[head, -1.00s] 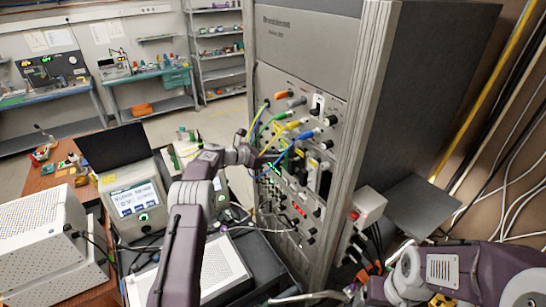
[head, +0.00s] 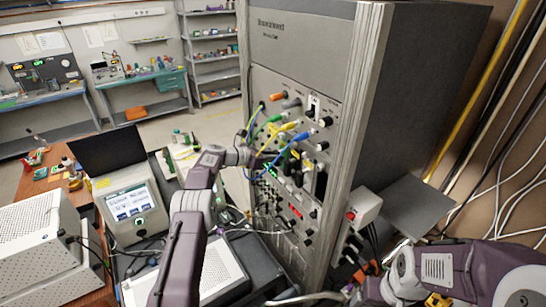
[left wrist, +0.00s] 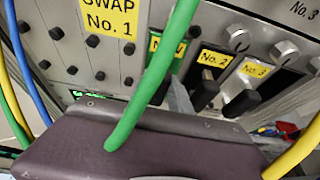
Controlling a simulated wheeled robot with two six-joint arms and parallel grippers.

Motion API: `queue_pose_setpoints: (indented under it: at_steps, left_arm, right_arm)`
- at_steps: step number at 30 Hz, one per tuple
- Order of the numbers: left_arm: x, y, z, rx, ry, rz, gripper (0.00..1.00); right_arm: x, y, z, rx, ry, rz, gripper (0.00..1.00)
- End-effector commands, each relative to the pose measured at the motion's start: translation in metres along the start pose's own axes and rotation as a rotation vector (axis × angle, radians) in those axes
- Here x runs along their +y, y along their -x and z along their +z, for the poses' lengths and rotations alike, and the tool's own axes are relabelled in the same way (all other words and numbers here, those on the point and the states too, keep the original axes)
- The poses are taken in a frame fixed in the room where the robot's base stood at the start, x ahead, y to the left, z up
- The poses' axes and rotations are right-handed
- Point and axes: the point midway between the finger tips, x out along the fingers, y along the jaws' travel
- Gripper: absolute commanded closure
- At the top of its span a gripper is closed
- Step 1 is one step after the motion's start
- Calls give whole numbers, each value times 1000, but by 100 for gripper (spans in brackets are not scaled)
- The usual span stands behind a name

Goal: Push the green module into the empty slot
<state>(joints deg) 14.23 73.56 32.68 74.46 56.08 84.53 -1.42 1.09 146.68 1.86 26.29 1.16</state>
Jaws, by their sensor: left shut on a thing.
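The green module (left wrist: 179,63) with a yellow NEW label stands upright in the rack front in the left wrist view, left of the No. 2 module (left wrist: 212,62). Its front looks near the panel face; how deep it sits I cannot tell. My left gripper (head: 262,166) is at the rack's module row in the head view. It is shut on the green module, but the fingertips and grip are largely hidden behind the purple gripper body and a green cable (left wrist: 150,80). My right arm is at the lower right; its fingertips are not visible.
Yellow, green and blue cables (head: 288,137) loop from the rack (head: 350,100) close around my left gripper. A No. 3 module (left wrist: 250,75) stands further right. A laptop (head: 108,150), a display box (head: 128,205) and a white box (head: 38,225) stand at left.

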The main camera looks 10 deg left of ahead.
Motion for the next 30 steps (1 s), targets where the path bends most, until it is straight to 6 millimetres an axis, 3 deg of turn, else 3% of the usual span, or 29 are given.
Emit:
queue_pose_setpoints:
  at_steps: [3, 4, 6, 19, 23, 30]
  left_arm:
    - [0, 0, 4, -6, -2, 1, 100]
    - [0, 0, 4, -6, -2, 1, 71]
    - [0, 0, 4, -6, -2, 1, 52]
    - [1, 8, 1, 0, 2, 1, 51]
    - [1, 27, 2, 0, 2, 2, 51]
    - [0, 88, 2, -2, 1, 4, 51]
  right_arm:
    - [0, 0, 0, 0, 0, 0, 17]
    - [0, 0, 0, 0, 0, 0, 17]
    - [0, 0, 0, 0, 0, 0, 17]
    - [0, 0, 0, 0, 0, 0, 17]
    - [0, 0, 0, 0, 0, 0, 17]
    - [0, 0, 0, 0, 0, 0, 17]
